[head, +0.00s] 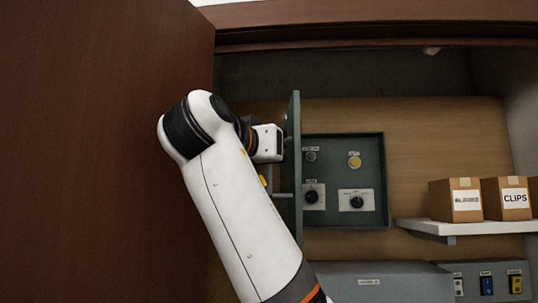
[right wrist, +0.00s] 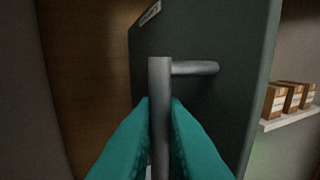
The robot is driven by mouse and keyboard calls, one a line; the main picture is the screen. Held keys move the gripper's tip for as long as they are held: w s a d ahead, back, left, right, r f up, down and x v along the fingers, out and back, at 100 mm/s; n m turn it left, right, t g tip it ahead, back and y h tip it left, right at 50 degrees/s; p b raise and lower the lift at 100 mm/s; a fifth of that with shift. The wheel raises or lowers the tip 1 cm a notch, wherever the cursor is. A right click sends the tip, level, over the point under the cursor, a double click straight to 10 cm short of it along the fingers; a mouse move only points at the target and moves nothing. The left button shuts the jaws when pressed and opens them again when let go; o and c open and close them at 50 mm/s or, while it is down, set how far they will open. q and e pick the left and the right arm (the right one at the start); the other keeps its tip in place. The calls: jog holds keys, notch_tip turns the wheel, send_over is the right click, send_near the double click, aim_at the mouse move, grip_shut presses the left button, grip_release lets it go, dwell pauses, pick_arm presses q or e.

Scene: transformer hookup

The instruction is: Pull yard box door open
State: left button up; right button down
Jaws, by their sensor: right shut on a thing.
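The yard box (head: 330,165) is a dark green cabinet on the back wall. Its door (head: 295,185) stands swung out at its left side and shows nearly edge-on in the head view. The door's face (right wrist: 225,110) fills much of the right wrist view. A grey bar handle (right wrist: 160,80) sticks out from it on a short post. My right gripper (right wrist: 160,115) has its teal fingers shut on both sides of the handle bar. In the head view my right arm comes up from below, and its fingertips are not clear there. My left gripper is out of view.
Inside the box are labelled knobs and a yellow button (head: 354,162). A shelf (head: 470,226) at right holds cardboard boxes (head: 454,200). A grey cabinet (head: 375,283) lies below the box. A large brown panel (head: 90,150) stands close on the left.

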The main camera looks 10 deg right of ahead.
jog(key=c, duration=1.6)
grip_release()
jog(key=shift+d+r, duration=0.1)
jog(key=shift+r, duration=0.15)
jog(key=shift+o, duration=0.2)
jog(key=shift+w+d+f, duration=0.1)
jog(key=shift+f, duration=0.05)
jog(key=b+v, duration=0.2)
jog(key=v, duration=0.5)
jog(key=shift+s+a, duration=0.2)
jog(key=shift+s, duration=0.05)
jog(key=shift+w, duration=0.1)
